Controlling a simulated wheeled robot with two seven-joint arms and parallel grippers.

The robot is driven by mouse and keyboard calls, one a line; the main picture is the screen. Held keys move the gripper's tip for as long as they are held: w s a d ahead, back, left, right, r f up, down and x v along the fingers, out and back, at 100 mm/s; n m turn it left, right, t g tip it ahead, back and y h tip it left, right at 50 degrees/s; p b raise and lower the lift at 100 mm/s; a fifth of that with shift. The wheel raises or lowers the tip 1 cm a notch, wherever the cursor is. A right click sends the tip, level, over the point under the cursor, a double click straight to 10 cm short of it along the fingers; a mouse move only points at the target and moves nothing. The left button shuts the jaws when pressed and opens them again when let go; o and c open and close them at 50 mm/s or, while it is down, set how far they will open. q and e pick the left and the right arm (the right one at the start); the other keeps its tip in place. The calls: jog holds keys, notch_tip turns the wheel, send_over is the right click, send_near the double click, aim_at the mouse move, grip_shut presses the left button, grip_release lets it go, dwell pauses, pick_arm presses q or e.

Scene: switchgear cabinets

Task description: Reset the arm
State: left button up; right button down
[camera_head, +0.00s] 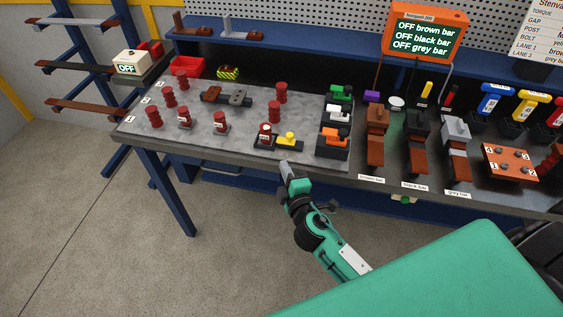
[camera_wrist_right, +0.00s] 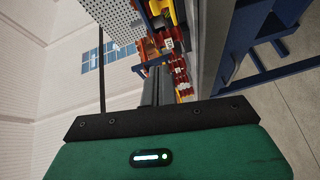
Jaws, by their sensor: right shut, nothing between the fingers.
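My right gripper (camera_head: 285,168) is shut and empty in the head view, just in front of the workbench's front edge (camera_head: 240,160). Its arm reaches up from the lower right. In the right wrist view its closed dark fingers (camera_wrist_right: 157,84) point toward the bench, which appears turned on its side. My left gripper is not in view.
A screen (camera_head: 426,38) stands behind. A bench leg (camera_head: 170,190) is at left. The floor in front is clear.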

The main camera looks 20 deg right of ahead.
jog(key=shift+s+d, duration=0.1)
jog(key=shift+s, duration=0.35)
